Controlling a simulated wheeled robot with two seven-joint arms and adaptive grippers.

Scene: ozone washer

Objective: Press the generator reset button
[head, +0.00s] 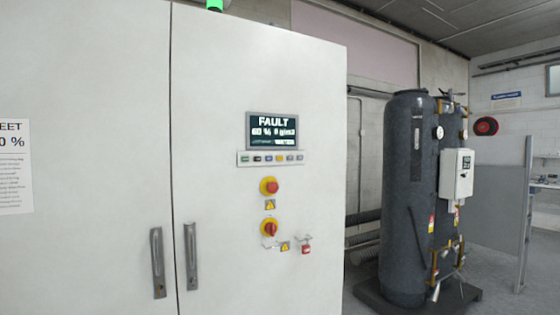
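A tall white cabinet (250,75) with two doors fills the left and middle of the head view. On its right door a dark display (272,130) reads "FAULT" with a "60 %" line below. Under it is a strip with a row of several small coloured buttons (270,158); their labels are too small to read, so I cannot tell which one is the reset. Below are a red mushroom button on yellow (270,187) and a red and yellow rotary switch (270,229). A red padlock (306,248) hangs beside the switch. Neither of my grippers shows.
Two door handles (158,262) stand low on the cabinet. A green lamp (215,4) is on top. Dark tanks (405,200) with a white control box (457,174) stand on a dark base at right. Grey floor shows around them.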

